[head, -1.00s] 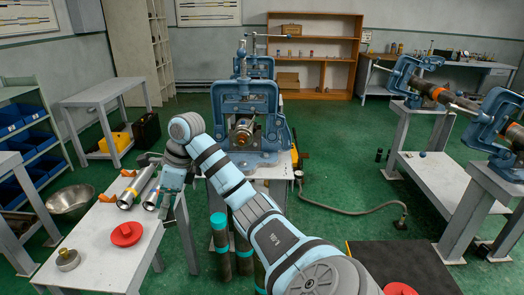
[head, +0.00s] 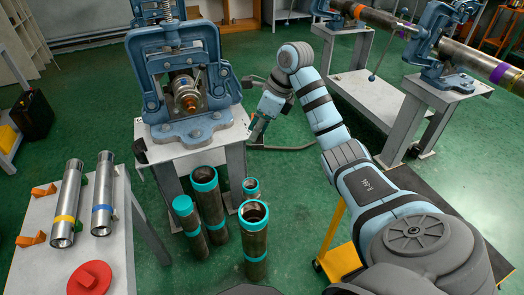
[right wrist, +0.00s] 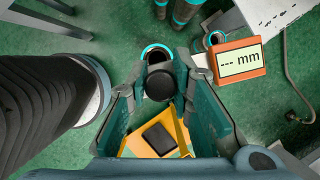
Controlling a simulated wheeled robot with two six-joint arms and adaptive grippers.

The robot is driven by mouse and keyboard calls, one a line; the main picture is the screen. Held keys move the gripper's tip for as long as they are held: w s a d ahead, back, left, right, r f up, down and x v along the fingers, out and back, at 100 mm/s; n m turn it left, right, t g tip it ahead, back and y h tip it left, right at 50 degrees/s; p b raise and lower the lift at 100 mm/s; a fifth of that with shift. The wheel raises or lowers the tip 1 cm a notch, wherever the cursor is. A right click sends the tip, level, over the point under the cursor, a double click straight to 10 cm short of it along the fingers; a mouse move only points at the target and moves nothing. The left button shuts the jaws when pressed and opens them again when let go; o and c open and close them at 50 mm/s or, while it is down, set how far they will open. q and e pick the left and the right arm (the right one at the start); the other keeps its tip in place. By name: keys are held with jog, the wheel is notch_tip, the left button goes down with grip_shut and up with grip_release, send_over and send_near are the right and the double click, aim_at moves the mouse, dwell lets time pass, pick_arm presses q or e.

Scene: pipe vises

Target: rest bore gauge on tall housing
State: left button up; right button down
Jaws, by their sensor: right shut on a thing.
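My right gripper (head: 260,121) hangs beside the right edge of the vise stand in the head view. In the right wrist view its fingers (right wrist: 157,92) are shut on the bore gauge, whose dark round end (right wrist: 159,83) shows between them. The gauge's orange display (right wrist: 238,60) reads "--- mm" and sits to the right of the fingers. Two silver cylinders, one yellow-banded (head: 67,202) and one blue-banded (head: 103,194), lie on the left table. I cannot tell which piece is the tall housing. My left gripper is not in view.
Several teal-rimmed pipes (head: 255,244) stand upright on the floor before the vise stand (head: 235,132). A blue vise (head: 186,85) clamps a piece there. A red disc (head: 90,279) lies on the left table (head: 30,270). A yellow cart (head: 341,259) stands near my right arm.

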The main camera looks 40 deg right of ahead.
pick_arm(q)
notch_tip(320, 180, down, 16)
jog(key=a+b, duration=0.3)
jog(key=b, duration=1.2)
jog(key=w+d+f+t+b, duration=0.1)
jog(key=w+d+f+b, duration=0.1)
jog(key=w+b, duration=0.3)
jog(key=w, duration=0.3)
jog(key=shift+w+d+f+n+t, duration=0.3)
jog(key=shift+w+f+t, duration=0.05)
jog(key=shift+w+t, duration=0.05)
pick_arm(e)
jog(key=s+a+f, duration=0.1)
jog(key=a+f, duration=0.1)
jog(key=f, duration=1.4)
jog(key=a+f+m, duration=0.1)
jog(key=a+f, duration=0.2)
jog(key=f, duration=1.3)
jog(key=shift+s+m+t+h, duration=0.3)
jog(key=shift+s, duration=0.1)
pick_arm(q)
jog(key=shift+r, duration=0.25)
pick_arm(e)
jog(key=shift+f, duration=0.1)
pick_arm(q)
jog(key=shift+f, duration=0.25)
pick_arm(e)
jog(key=shift+f, duration=0.3)
